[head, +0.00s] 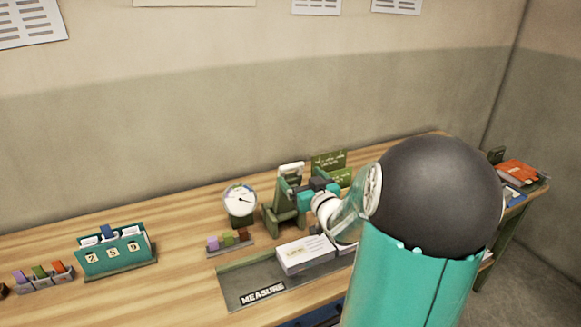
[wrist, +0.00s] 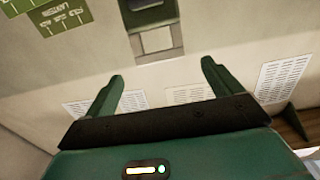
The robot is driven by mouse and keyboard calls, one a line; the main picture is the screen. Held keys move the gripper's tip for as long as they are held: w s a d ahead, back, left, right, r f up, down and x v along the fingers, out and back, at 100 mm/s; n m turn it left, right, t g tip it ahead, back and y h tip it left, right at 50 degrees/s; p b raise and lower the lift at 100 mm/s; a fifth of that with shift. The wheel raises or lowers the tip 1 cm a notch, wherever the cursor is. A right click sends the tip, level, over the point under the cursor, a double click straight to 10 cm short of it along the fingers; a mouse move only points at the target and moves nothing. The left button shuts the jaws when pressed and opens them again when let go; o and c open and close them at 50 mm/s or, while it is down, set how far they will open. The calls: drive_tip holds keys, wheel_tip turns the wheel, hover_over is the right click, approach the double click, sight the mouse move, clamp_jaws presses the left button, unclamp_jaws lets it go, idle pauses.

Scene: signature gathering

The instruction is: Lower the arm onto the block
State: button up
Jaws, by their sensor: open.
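A green upright device (head: 284,212) with a pale top piece (head: 291,169) stands on the wooden bench, right of a round dial gauge (head: 240,199). A white block-shaped stack (head: 304,254) lies on a dark grey tray (head: 238,284) marked MEASURE. I cannot tell for sure which part is the task's arm or block. My gripper (head: 311,187) is beside the device's upper part and overlaps it in the picture; contact is unclear. In the wrist view my gripper (wrist: 161,70) is open with nothing between its fingers. A dark green part with a pale grey plate (wrist: 157,41) shows beyond them.
A teal card holder (head: 115,251) and another small rack (head: 45,279) stand farther left. Green signs (head: 328,161) stand behind the device. An orange item (head: 517,174) lies at the far right.

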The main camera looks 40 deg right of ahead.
sight(293, 168)
drive_tip(key=x, duration=0.7)
drive_tip(key=shift+c, duration=0.4)
drive_tip(key=c, duration=1.3)
drive_tip(key=shift+s+a, duration=0.1)
drive_tip(key=shift+s, duration=0.05)
